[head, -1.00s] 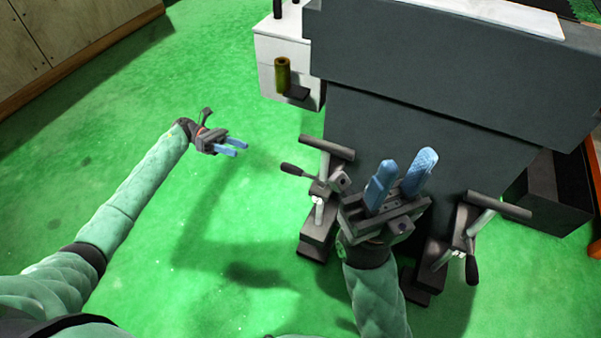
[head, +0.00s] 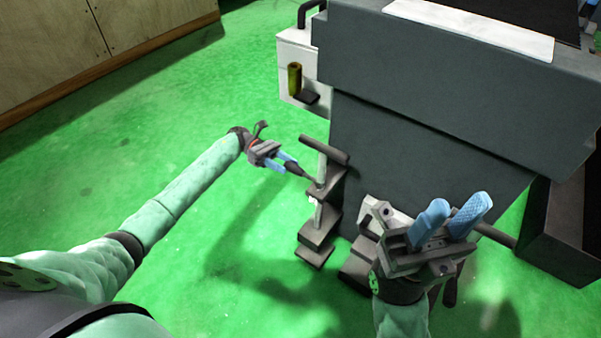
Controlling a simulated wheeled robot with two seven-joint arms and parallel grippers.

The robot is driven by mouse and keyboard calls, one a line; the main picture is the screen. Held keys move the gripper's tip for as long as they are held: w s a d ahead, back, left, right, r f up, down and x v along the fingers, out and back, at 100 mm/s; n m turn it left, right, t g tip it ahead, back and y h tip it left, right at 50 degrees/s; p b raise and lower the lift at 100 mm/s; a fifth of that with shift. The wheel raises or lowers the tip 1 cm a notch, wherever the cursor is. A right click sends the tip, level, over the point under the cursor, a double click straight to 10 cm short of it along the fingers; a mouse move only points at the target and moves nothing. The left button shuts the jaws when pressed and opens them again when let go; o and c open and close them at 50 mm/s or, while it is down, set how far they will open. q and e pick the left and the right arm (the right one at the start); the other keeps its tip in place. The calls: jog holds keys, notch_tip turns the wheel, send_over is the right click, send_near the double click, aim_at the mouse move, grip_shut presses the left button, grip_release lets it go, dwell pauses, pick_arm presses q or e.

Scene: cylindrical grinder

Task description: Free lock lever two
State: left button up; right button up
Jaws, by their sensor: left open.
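A lock lever (head: 300,172) with a dark handle juts left from the left clamp post (head: 321,190), beside the grey machine body. My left gripper (head: 286,164) is open, its blue fingers at the handle's outer end; whether they touch it is hard to tell. My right gripper (head: 452,218) is open and empty, fingers pointing up, in front of the machine. It hides most of the right clamp and its lever; only part of a dark bar (head: 497,236) shows behind it. I cannot tell which lever is number two.
The grey machine body (head: 420,130) fills the right. A white box (head: 297,55) with a brass cylinder (head: 295,80) is at its left side. A dark open bin (head: 560,235) stands at right. Green floor (head: 150,130) is clear at left.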

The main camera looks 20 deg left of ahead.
aim_at(298, 171)
pick_arm(q)
jog(key=shift+x, duration=2.65)
grip_shut()
